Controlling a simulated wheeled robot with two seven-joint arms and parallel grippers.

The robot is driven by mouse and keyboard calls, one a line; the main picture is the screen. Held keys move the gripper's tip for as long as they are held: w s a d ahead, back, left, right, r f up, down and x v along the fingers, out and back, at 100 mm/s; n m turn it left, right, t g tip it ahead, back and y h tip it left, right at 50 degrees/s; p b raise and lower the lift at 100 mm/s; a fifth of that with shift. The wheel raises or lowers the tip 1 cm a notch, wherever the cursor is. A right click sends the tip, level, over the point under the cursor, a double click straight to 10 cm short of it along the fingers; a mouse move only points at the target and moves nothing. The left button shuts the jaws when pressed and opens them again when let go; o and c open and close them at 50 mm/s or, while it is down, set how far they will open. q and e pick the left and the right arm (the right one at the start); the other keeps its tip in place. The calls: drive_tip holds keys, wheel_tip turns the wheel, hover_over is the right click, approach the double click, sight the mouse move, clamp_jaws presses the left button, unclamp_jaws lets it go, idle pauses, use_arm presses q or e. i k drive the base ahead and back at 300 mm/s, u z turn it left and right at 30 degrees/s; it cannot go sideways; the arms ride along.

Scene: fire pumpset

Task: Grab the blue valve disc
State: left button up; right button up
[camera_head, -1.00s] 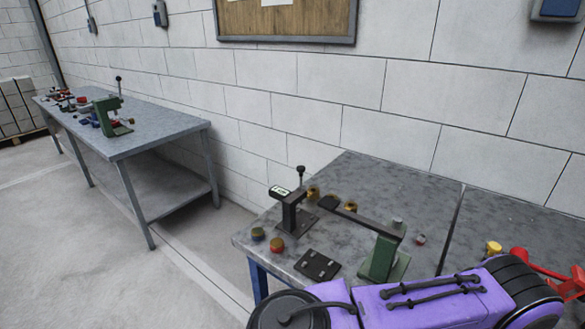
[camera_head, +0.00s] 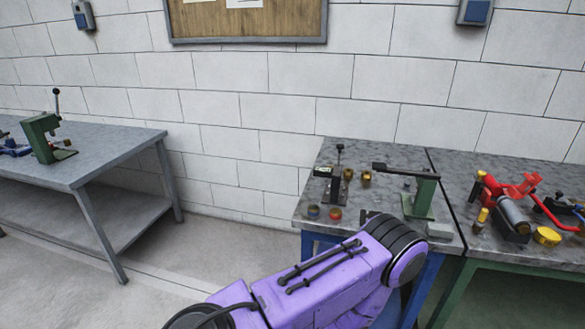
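A small round disc piece with a dark, bluish top (camera_head: 313,211) lies at the front left of the grey right-hand workbench (camera_head: 385,155). A similar piece with a red top (camera_head: 336,214) lies just to its right. The dark one may be the blue valve disc, but it is too small to be sure of its colour. Blue parts (camera_head: 12,147) also lie on the left workbench (camera_head: 105,145), cut by the picture's left edge. Neither of my grippers shows; only purple links of my arm cross the bottom, hiding part of the right bench's front.
A black stand with a lever (camera_head: 338,180), brass pieces (camera_head: 366,178) and a green press (camera_head: 420,195) stand behind and beside the discs. A red-and-grey tool (camera_head: 512,205) lies farther right. Open floor (camera_head: 215,245) separates the benches.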

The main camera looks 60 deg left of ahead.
sight(313, 210)
drive_tip(key=u, duration=1.1)
drive_tip(key=i, duration=0.15)
drive_tip(key=u, duration=0.05)
